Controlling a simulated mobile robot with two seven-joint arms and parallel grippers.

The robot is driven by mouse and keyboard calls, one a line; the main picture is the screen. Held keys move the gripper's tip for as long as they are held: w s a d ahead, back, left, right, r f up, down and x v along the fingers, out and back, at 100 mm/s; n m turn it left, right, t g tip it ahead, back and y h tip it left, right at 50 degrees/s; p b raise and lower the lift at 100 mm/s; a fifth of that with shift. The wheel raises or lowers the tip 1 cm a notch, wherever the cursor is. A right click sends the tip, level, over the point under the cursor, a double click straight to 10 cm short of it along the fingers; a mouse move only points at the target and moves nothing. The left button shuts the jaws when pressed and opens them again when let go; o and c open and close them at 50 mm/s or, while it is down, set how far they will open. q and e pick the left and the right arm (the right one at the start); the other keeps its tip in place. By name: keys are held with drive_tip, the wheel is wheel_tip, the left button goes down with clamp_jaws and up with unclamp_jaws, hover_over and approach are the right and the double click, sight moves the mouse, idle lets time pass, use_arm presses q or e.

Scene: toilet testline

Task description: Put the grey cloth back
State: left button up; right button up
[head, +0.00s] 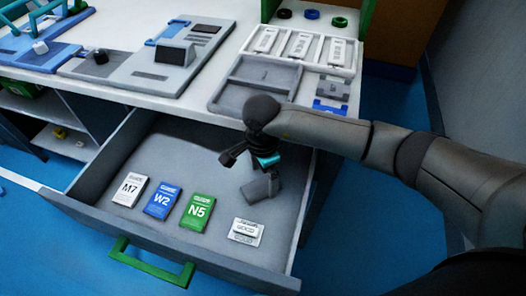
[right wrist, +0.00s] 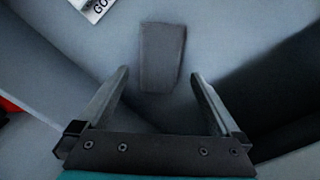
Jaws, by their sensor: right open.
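The grey cloth (head: 260,188) lies in the open drawer (head: 95,216), toward its right side. It also shows in the right wrist view (right wrist: 161,57) as a small dark grey folded rectangle on the drawer's floor. My right gripper (head: 240,158) is over the drawer, just above and beside the cloth. In the right wrist view its two fingers (right wrist: 158,82) are apart with nothing between them, and the cloth lies just beyond the fingertips. My left gripper does not show.
Cards marked M7 (head: 129,190), W2 (head: 162,202) and N5 (head: 198,211) and a white label block (head: 246,231) lie in the drawer. The drawer has a green handle (head: 150,262). Above is the worktop with a grey tray (head: 225,97) and a white compartment tray (head: 343,57).

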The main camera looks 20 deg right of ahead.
sight(263, 184)
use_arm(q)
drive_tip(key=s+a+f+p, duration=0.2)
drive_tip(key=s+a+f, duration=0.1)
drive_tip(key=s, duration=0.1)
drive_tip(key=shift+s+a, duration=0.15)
use_arm(e)
wheel_tip(263, 184, up, 9)
drive_tip(key=shift+r, duration=0.1)
